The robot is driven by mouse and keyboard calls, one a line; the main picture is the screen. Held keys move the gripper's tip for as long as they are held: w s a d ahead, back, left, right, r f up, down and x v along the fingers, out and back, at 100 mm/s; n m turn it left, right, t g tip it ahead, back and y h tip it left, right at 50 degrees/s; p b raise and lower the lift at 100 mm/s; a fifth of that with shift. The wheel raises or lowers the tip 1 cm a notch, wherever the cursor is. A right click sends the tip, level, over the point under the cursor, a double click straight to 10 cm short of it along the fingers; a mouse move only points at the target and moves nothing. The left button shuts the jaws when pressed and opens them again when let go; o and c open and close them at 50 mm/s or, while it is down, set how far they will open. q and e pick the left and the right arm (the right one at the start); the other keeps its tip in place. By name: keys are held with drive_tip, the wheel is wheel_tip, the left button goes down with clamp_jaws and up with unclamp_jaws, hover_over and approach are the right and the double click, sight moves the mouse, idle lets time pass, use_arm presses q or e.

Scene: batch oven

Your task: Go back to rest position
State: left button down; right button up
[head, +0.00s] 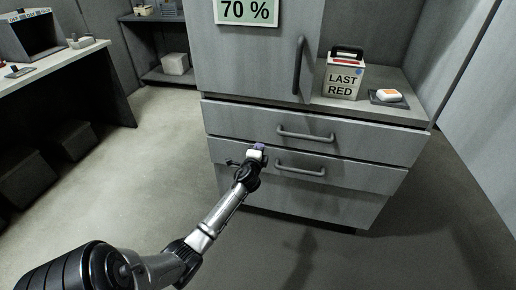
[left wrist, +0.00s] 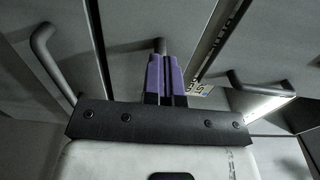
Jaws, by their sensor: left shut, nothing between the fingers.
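My left gripper (head: 257,147) reaches in from the lower left in the head view, in front of the grey cabinet's drawers. In the left wrist view its purple fingertips (left wrist: 166,74) are together with nothing between them. The drawer handles (head: 300,169) are to the right of the gripper in the head view; the gripper does not hold them. The contact between fingertips and drawer front cannot be made out. My right gripper is not in view.
The cabinet (head: 240,120) has a tall door with a vertical handle (head: 298,65). A box reading "LAST RED" (head: 342,82) and an orange-and-white item (head: 389,95) sit on its shelf. A bench (head: 60,70) stands at the left. Floor (head: 150,150) between them is clear.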

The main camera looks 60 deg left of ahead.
use_arm(q)
drive_tip(key=shift+v, duration=0.85)
